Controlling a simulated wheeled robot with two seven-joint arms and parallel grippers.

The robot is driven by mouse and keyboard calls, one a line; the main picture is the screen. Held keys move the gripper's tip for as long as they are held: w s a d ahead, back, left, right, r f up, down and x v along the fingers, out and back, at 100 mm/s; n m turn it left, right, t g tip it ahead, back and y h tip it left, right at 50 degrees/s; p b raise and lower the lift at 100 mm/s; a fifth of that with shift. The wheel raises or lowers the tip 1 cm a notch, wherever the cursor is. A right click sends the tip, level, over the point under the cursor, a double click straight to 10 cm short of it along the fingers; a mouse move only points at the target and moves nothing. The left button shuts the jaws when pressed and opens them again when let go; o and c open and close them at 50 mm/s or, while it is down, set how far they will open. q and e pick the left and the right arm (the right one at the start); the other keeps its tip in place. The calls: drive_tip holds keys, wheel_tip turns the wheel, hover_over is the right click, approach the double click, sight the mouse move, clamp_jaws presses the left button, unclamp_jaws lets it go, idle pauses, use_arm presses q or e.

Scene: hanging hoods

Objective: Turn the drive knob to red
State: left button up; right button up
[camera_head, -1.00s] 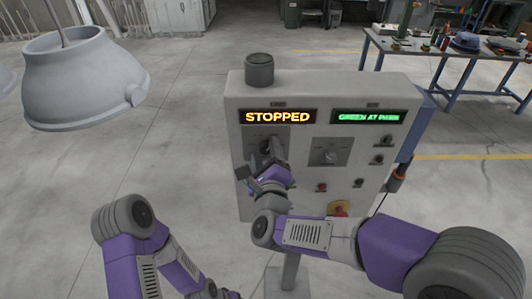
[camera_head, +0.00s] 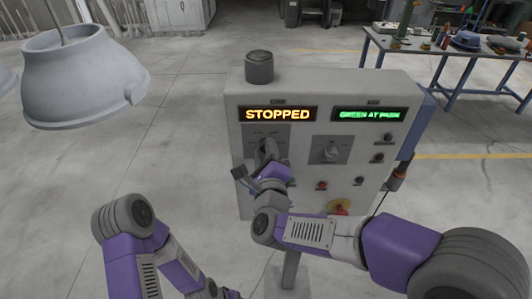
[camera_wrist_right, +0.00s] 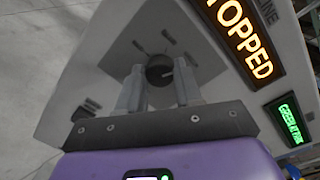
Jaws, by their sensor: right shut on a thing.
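The grey control box (camera_head: 385,100) stands upright in the head view. Its left dark round knob (camera_wrist_right: 158,68) sits on a grey plate below the orange STOPPED display (camera_head: 278,115). The labels around this knob are too small to read. My right gripper (camera_head: 266,152) is at that knob; in the right wrist view its two fingers (camera_wrist_right: 159,80) stand on either side of the knob and are shut on it. A second knob (camera_head: 331,152) sits on the right plate. The green display (camera_head: 367,115) reads like GREEN AT PARK. My left gripper is out of view.
A grey cylinder (camera_head: 259,67) stands on top of the box. Small buttons and a red knob on yellow (camera_head: 340,207) are on the lower front. A white hood (camera_head: 80,75) hangs at left. A blue-legged workbench (camera_head: 445,50) stands behind right. The floor at left is clear.

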drive_tip(key=n+h+p, duration=0.1)
drive_tip(key=n+p, duration=0.1)
drive_tip(key=n, duration=0.8)
drive_tip(key=n+h+p, duration=0.1)
drive_tip(key=n+p, duration=0.2)
drive_tip(key=n, duration=0.8)
drive_tip(key=shift+f+g, duration=0.1)
drive_tip(key=shift+g, duration=0.2)
drive_tip(key=shift+n+p, duration=0.3)
drive_tip(key=o, duration=1)
drive_tip(key=shift+o, duration=0.2)
